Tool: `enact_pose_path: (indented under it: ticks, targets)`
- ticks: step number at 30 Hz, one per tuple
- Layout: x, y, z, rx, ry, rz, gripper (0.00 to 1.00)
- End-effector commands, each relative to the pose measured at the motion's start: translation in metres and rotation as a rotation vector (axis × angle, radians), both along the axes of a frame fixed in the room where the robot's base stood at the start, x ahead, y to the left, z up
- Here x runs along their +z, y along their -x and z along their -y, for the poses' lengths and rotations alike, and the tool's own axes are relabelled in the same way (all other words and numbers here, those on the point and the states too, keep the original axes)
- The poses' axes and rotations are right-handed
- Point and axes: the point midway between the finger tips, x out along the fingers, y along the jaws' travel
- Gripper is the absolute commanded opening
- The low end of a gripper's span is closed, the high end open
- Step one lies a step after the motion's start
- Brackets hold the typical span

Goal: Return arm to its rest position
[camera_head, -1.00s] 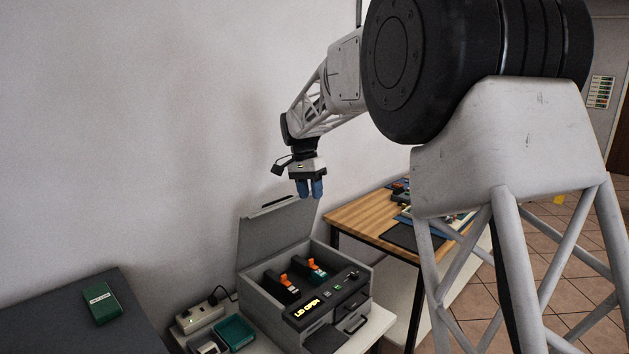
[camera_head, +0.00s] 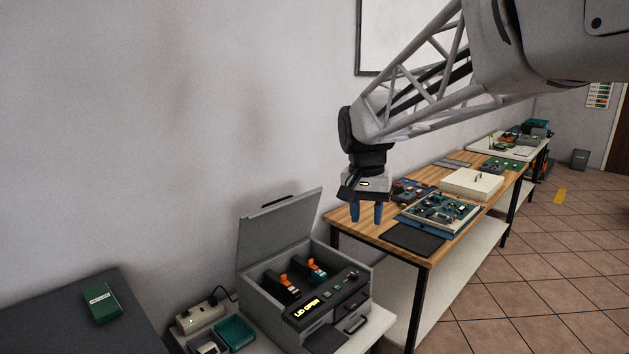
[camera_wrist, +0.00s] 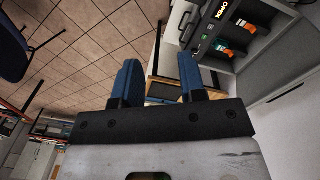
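My gripper (camera_head: 367,213) hangs down at the left end of the wooden workbench (camera_head: 345,222), seen in the head view. Its two blue fingers are apart with nothing between them. In the wrist view my gripper (camera_wrist: 158,82) also shows open and empty, with the floor and a bench edge beyond the fingers. My arm reaches in from the upper right of the head view.
A grey case with its lid up (camera_head: 283,232) and orange-topped items inside stands left of my gripper. A circuit board (camera_head: 440,212), a black mat (camera_head: 412,239) and a cream box (camera_head: 471,184) lie on the workbench.

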Motion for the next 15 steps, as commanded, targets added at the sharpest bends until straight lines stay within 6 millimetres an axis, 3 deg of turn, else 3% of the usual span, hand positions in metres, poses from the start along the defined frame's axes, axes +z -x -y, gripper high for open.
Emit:
enact_pose_path:
  ticks: [15]
  targets:
    - [-0.019,0.126,0.042,0.131,-0.025,0.085,0.38]
